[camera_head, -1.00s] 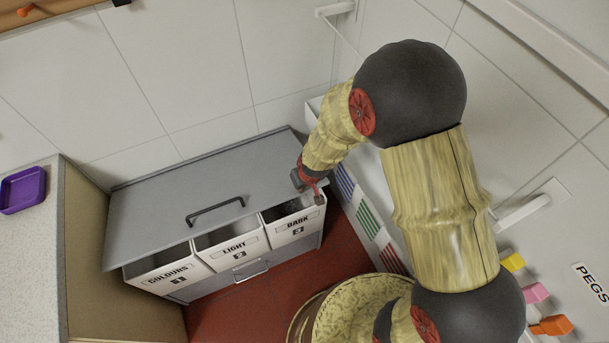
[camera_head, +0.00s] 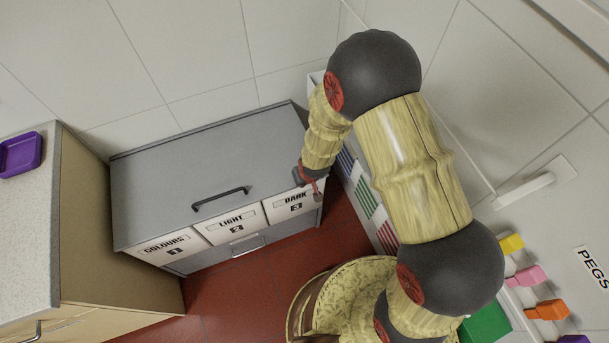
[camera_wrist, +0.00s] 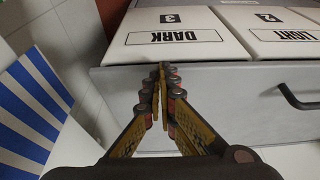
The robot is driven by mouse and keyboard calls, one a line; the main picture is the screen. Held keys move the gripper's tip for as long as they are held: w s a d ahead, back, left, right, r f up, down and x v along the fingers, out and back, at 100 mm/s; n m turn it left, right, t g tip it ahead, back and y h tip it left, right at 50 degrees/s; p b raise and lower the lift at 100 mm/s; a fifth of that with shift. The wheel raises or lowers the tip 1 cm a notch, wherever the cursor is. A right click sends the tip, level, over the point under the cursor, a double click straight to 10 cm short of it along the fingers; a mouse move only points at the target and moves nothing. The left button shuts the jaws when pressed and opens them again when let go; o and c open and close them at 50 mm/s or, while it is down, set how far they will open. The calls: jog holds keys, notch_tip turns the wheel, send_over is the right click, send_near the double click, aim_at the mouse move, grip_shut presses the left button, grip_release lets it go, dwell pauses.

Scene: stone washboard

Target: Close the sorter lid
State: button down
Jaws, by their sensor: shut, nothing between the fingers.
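The grey sorter lid (camera_head: 200,150) with its dark bar handle (camera_head: 221,198) lies over the sorter. Its front edge meets the tops of the white bins, and no opening shows above them. The bins are labelled COLOURS 1 (camera_head: 165,247), LIGHT 2 (camera_head: 236,223) and DARK 3 (camera_head: 290,207). My gripper (camera_head: 317,193) is shut and empty at the sorter's right front corner, by the DARK bin. In the wrist view my fingertips (camera_wrist: 162,68) are together in front of the DARK bin's face (camera_wrist: 180,36); I cannot tell whether they touch it.
A counter (camera_head: 25,220) with a purple tray (camera_head: 20,155) stands left. Striped panels (camera_head: 366,197) are close on the right. Red floor (camera_head: 240,295) is clear in front.

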jog(key=f, duration=0.1)
jog(key=f+b, duration=0.1)
jog(key=f, duration=0.1)
jog(key=shift+s+d, duration=0.1)
jog(key=shift+s, duration=0.2)
jog(key=shift+s+f, duration=0.15)
jog(key=v, duration=1.2)
jog(key=shift+w+r, duration=0.25)
jog(key=shift+r, duration=0.1)
